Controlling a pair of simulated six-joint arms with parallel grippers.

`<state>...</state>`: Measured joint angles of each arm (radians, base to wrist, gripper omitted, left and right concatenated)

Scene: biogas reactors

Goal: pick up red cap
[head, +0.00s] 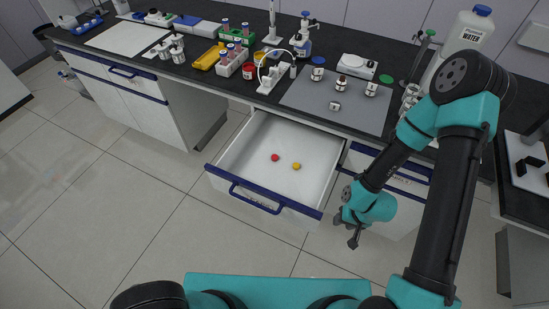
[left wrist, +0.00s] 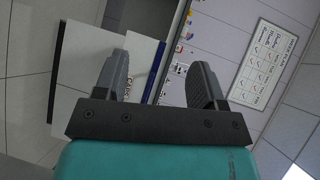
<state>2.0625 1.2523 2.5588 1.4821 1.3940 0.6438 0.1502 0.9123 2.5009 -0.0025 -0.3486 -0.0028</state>
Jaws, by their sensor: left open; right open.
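A small red cap (head: 275,157) lies on the white floor of the open drawer (head: 232,160). A yellow cap (head: 296,166) lies just right of it. My right gripper (head: 354,240) hangs to the right of the drawer's front corner, apart from it and empty. My left gripper (left wrist: 160,85) shows in the left wrist view with its two fingers apart and nothing between them. Its fingers do not show in the head view. The left wrist view is turned sideways and does not clearly show the red cap.
The drawer front has a blue handle (head: 256,199). The black counter above holds a grey mat (head: 330,100) with several small bottles, a white rack (head: 233,62), a yellow tray (head: 206,58) and a large water bottle (head: 466,38). The floor before the drawer is clear.

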